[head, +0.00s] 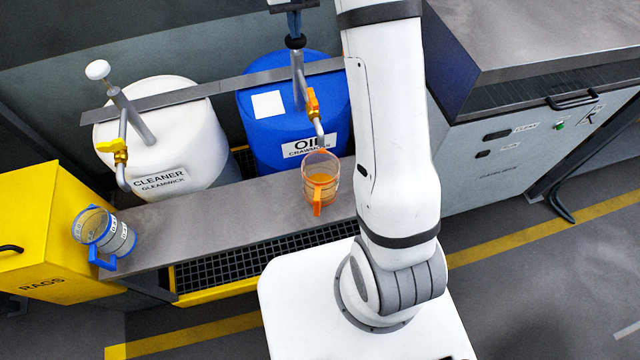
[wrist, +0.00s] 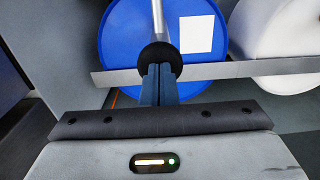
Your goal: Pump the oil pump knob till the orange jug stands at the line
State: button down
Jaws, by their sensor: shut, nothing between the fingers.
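The black oil pump knob (head: 295,41) sits on a metal rod above the blue oil drum (head: 262,128). My gripper (head: 294,22) is shut and empty right above the knob. In the wrist view its fingertips (wrist: 160,72) meet or overlap the knob (wrist: 160,54); I cannot tell if they press on it. The clear jug with the orange handle (head: 317,199) stands upright on the grey shelf under the oil spout (head: 319,138). Amber oil (head: 321,182) fills its lower part. The fill line is too small to make out.
A white cleaner drum (head: 170,171) with a white pump knob (head: 97,69) stands left of the oil drum. A blue-handled jug (head: 104,232) is at the shelf's left end beside the yellow rags bin (head: 40,235). A grey cabinet (head: 500,160) stands right of my arm.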

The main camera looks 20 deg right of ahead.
jog(key=shift+r+p, duration=1.65)
jog(key=shift+r, duration=0.9)
jog(key=shift+f, duration=0.1)
jog(key=shift+f+b, duration=1.95)
jog(key=shift+f, duration=1.1)
jog(key=shift+r, duration=0.2)
jog(key=shift+r+p, duration=2.2)
jog(key=shift+r, duration=0.75)
